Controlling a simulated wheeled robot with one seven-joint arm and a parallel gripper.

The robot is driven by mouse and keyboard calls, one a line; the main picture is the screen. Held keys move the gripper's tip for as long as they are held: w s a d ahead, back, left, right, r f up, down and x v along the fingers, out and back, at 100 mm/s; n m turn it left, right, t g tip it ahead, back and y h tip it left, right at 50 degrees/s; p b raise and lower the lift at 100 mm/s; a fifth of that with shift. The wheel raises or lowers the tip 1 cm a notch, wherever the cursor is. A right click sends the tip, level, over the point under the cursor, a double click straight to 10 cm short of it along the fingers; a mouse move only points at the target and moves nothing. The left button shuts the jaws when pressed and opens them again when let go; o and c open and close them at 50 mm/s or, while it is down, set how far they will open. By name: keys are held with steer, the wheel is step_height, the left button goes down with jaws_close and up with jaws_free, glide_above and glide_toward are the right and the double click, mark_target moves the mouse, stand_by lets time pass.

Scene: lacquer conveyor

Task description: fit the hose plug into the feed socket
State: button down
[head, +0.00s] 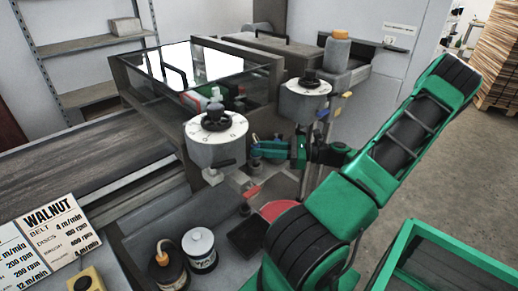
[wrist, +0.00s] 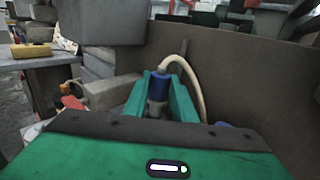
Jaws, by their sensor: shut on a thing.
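My gripper (head: 258,149) reaches left in the head view, low behind the front dial drum. In the wrist view its two green fingers (wrist: 161,92) are shut on the hose plug (wrist: 158,88), which has a blue collar and a grey body. The plug stands roughly upright between the fingers. A cream hose (wrist: 193,80) arches from its top and drops to the right. I cannot make out the feed socket for certain in either view. The plug's lower end is hidden behind my gripper body in the wrist view.
Two drums with black knobs, a front one (head: 215,145) and a rear one (head: 304,100), stand close to my gripper. A glass-topped housing (head: 195,65) is behind.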

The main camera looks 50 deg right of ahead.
mark_target(261, 165)
steer(key=shift+f, duration=1.8)
steer(key=c, duration=1.4)
jaws_free()
steer(key=v, duration=1)
steer(key=shift+s+d, duration=0.25)
steer(key=shift+d, duration=0.05)
